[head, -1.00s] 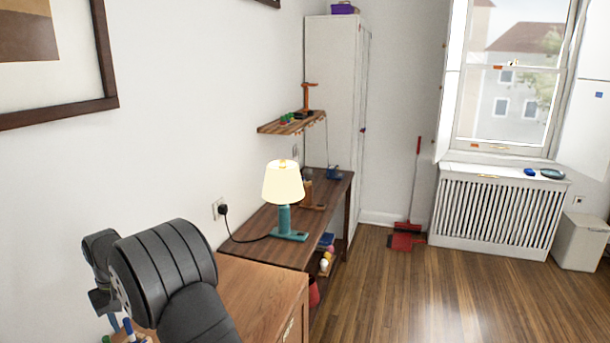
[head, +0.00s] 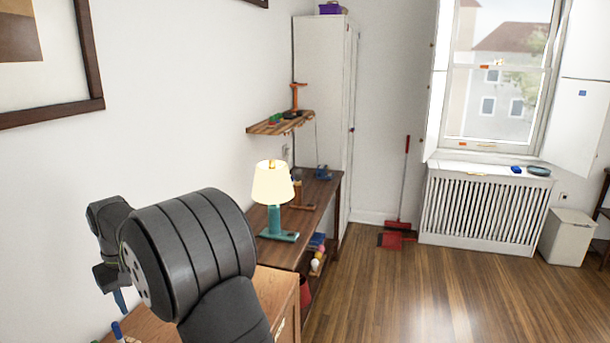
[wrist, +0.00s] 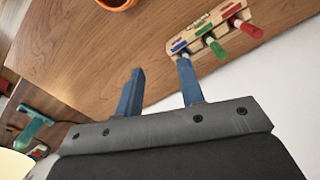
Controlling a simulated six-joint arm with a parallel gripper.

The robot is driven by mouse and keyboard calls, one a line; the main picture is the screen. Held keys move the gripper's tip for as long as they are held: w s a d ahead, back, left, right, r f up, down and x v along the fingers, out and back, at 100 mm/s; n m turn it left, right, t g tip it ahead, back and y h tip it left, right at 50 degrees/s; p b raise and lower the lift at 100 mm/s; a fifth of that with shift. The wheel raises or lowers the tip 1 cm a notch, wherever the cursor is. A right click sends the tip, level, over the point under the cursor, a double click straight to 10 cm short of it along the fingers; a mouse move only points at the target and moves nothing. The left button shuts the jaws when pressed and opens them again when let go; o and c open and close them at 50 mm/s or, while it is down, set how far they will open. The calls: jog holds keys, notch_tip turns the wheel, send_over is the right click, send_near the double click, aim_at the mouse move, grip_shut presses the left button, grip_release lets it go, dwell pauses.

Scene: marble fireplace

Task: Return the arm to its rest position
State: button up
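My gripper (wrist: 158,77) shows in the wrist view with its two blue fingers apart and nothing between them. It is above a wooden cabinet top (wrist: 85,45). A wooden rack (wrist: 222,24) with blue, red and green markers lies beyond the right fingertip; I cannot tell whether they touch. In the head view my dark arm fills the lower left, and only a bit of a blue finger (head: 120,300) shows below the wrist. The rest of the gripper is hidden there.
A lit lamp with a teal base (head: 275,222) stands on the lower wooden table (head: 325,197) beyond the cabinet. A wall shelf (head: 268,126) is above it. An orange pot (wrist: 117,3) sits near the rack. The white wall is close on the left. Open floor lies right.

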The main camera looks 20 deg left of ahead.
jog(key=d+r, duration=0.2)
jog(key=d, duration=0.8)
notch_tip(320, 180, down, 11)
jog(key=shift+d+r, duration=0.15)
jog(key=shift+d, duration=0.05)
jog(key=o, duration=1.3)
jog(key=shift+o, duration=0.5)
notch_tip(320, 180, up, 8)
jog(key=w+n, duration=0.1)
jog(key=n, duration=0.3)
jog(key=shift+w+d, duration=0.3)
jog(key=shift+d, duration=0.05)
notch_tip(320, 180, down, 10)
jog(key=shift+r, duration=0.1)
